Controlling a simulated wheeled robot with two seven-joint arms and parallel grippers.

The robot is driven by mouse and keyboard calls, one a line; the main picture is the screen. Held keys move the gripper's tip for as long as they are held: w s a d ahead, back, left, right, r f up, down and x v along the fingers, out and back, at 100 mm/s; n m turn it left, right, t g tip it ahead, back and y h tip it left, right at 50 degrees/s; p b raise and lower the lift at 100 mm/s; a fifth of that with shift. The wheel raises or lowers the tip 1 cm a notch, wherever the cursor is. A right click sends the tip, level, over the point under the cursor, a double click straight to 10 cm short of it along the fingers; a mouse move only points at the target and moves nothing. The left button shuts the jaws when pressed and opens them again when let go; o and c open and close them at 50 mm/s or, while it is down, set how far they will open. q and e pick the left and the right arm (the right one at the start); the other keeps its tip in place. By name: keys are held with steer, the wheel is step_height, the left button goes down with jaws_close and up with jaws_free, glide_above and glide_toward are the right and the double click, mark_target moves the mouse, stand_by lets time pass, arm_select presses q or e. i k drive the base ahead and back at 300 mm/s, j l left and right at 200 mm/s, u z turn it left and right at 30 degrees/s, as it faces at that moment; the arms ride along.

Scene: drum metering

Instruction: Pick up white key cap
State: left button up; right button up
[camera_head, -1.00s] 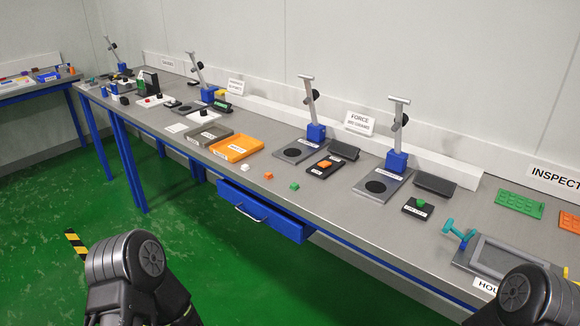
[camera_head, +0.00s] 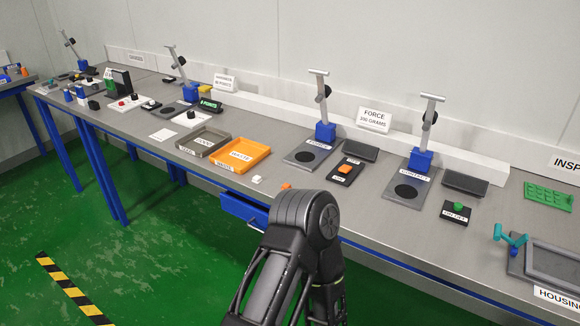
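A small white key cap (camera_head: 257,180) lies on the grey bench near its front edge, in front of the orange tray (camera_head: 240,154). An orange cap (camera_head: 286,186) lies just to its right. One of my arms, seemingly the left, rises from the bottom centre, and its dark joint covers the bench edge right of these caps. No gripper fingers show for either arm, so nothing is seen touching the white cap.
A grey tray (camera_head: 203,141) sits left of the orange one. A blue drawer (camera_head: 241,207) hangs under the bench edge. Test stands (camera_head: 325,131) with grey bases stand behind. A black block with an orange cap (camera_head: 345,171) and a green-capped block (camera_head: 457,212) stand right.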

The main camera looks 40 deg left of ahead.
mark_target(256, 179)
steer(key=j+z, duration=0.1)
steer(key=j, duration=0.45)
steer(key=k+j, duration=0.1)
steer(key=j, duration=0.45)
steer(key=k+j+z, duration=0.15)
steer(key=j, duration=0.4)
steer(key=j+z, duration=0.1)
steer(key=j, duration=0.45)
